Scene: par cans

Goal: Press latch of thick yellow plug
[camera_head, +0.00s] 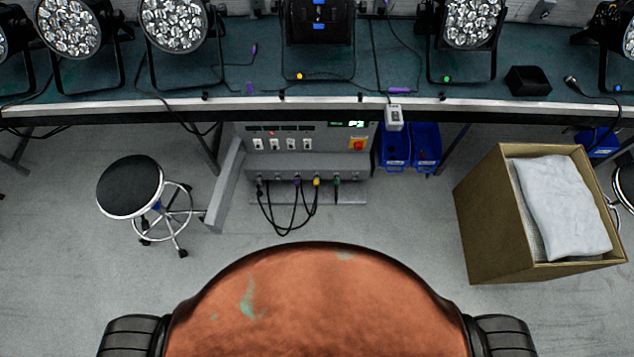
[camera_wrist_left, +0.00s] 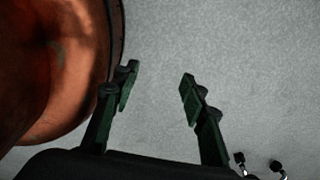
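A yellow plug (camera_head: 317,182) sits in the socket row low on the grey power box (camera_head: 350,163) under the bench, with a black cable hanging from it. Its latch is too small to make out. A second small yellow connector (camera_head: 299,76) lies on the bench top. I cannot tell which is the thick one. My left gripper (camera_wrist_left: 158,88) shows only in the left wrist view, open and empty above the grey floor beside my orange base. No plug is in that view. My right gripper is in neither view.
The bench (camera_head: 270,105) with several stage lights spans the back. A black stool (camera_head: 130,187) stands left of the power box. Blue containers (camera_head: 410,147) stand right of it, and a cardboard box (camera_head: 490,225) stands at the right. The floor before the power box is clear.

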